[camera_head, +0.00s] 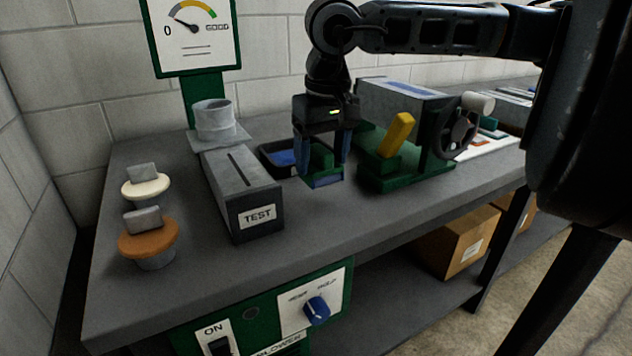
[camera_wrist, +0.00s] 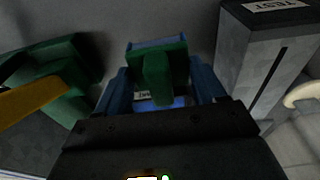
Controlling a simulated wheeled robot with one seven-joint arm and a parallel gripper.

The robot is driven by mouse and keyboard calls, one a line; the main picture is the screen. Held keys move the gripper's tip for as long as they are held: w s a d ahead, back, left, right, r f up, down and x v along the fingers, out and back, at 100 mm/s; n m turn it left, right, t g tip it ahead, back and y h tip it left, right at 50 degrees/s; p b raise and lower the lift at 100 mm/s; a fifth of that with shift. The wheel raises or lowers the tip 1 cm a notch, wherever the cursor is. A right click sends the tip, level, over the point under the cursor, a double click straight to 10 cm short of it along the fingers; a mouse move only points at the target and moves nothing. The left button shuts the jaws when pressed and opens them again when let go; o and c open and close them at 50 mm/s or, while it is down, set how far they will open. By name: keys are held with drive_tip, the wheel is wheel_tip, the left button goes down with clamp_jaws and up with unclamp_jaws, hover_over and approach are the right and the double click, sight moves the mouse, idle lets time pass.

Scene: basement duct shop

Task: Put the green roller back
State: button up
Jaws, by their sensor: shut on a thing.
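My gripper (camera_head: 323,160) has blue fingers and is shut on a green piece with a blue lower part, which I take as the green roller (camera_head: 320,157). It is held over the bench, in front of a dark tray with a blue inside (camera_head: 272,146). I cannot tell whether its underside touches the bench. In the wrist view, the green roller (camera_wrist: 156,72) sits between the fingers, its green grip towards the camera. The fingers hide its sides.
A grey slotted box marked TEST (camera_head: 240,190) stands left of my gripper. A green machine with a yellow lever (camera_head: 397,135) and dark handwheel (camera_head: 459,133) stands to the right. Orange (camera_head: 150,238) and cream (camera_head: 146,188) discs are at the left. The bench front (camera_head: 330,222) is clear.

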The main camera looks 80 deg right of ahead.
sight(322, 178)
drive_tip(key=shift+f, duration=2.45)
drive_tip(key=shift+f+b, duration=0.2)
drive_tip(key=shift+b, duration=0.15)
drive_tip(key=o, duration=1)
drive_tip(key=shift+r, duration=0.1)
drive_tip(key=shift+r, duration=0.1)
drive_tip(key=shift+r+p, duration=0.2)
drive_tip(key=shift+p, duration=0.3)
drive_tip(key=r, duration=0.4)
drive_tip(key=a+r, duration=0.1)
drive_tip(key=r, duration=0.2)
drive_tip(key=s+r, duration=0.1)
drive_tip(key=r, duration=0.3)
drive_tip(key=shift+a+r, duration=0.15)
drive_tip(key=shift+r, duration=0.15)
